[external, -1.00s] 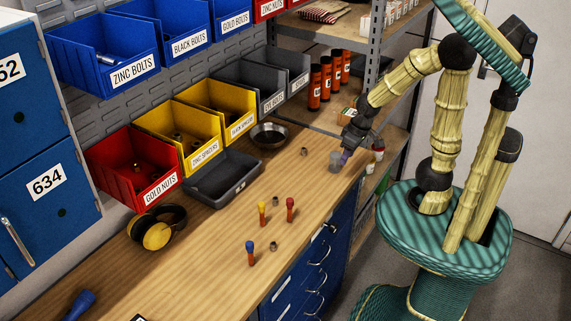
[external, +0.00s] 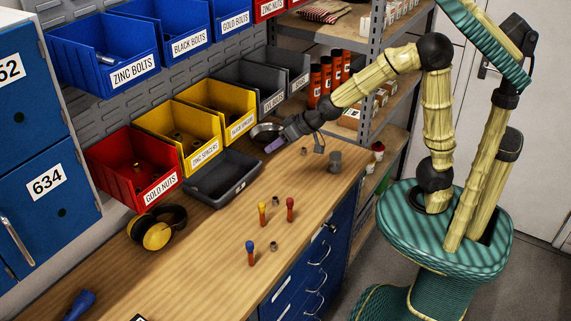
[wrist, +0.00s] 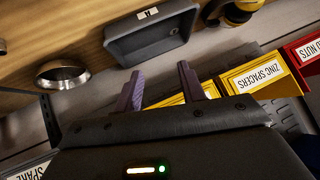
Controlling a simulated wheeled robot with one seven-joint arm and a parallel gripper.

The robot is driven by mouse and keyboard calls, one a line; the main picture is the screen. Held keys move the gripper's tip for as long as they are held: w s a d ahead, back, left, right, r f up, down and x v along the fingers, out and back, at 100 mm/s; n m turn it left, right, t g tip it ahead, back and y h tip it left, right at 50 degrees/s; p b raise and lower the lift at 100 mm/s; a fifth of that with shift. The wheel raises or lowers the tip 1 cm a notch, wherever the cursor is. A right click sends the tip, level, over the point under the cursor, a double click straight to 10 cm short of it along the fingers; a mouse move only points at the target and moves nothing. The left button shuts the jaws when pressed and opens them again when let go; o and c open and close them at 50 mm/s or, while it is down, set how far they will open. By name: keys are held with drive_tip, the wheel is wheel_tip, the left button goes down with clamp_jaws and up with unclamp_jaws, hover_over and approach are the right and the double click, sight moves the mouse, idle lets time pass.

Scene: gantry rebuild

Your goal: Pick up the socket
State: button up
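A grey cylinder (external: 335,161), which looks like the socket, stands upright on the wooden bench near its right edge in the external view. I cannot make it out in the wrist view. My gripper (external: 273,146) is left of it, above the bench by the metal dish and apart from the cylinder. In the wrist view my gripper's two purple fingers (wrist: 161,88) are spread, with nothing between them.
A metal dish (external: 267,132) and a dark grey tray (external: 243,188) lie near my gripper. Labelled bins, including yellow (external: 197,155) and red (external: 150,195), line the back. Small metal parts (external: 275,201) and coloured-handled tools (external: 262,213) stand on the bench.

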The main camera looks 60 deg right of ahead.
drive_tip(key=a+r+m+t+h, duration=0.25)
drive_tip(key=a+m+t, duration=0.2)
drive_tip(key=a, duration=1.75)
drive_tip(key=s+a+f+m+g+h, duration=0.1)
drive_tip(key=s+a+f+h, duration=0.15)
drive_tip(key=s, duration=0.65)
drive_tip(key=s+a+f+h+p, duration=0.1)
drive_tip(key=s+a+f+h, duration=0.15)
drive_tip(key=s, duration=0.55)
drive_tip(key=s+a+f+m+g+h, duration=0.1)
drive_tip(key=s+f+h, duration=0.2)
drive_tip(key=s, duration=0.6)
wheel_tip(320, 180, down, 6)
drive_tip(key=shift+w+f, duration=0.2)
drive_tip(key=shift+w, duration=0.15)
drive_tip(key=shift+w+t, duration=0.1)
drive_tip(key=shift+t, duration=0.15)
drive_tip(key=p, duration=0.3)
approach(272, 242)
drive_tip(key=x, duration=0.3)
drive_tip(key=shift+w+d, duration=0.25)
drive_tip(key=shift+w, duration=0.1)
drive_tip(key=shift+w+d+f, duration=0.1)
drive_tip(key=shift+w+f, duration=0.1)
drive_tip(key=shift+f, duration=0.05)
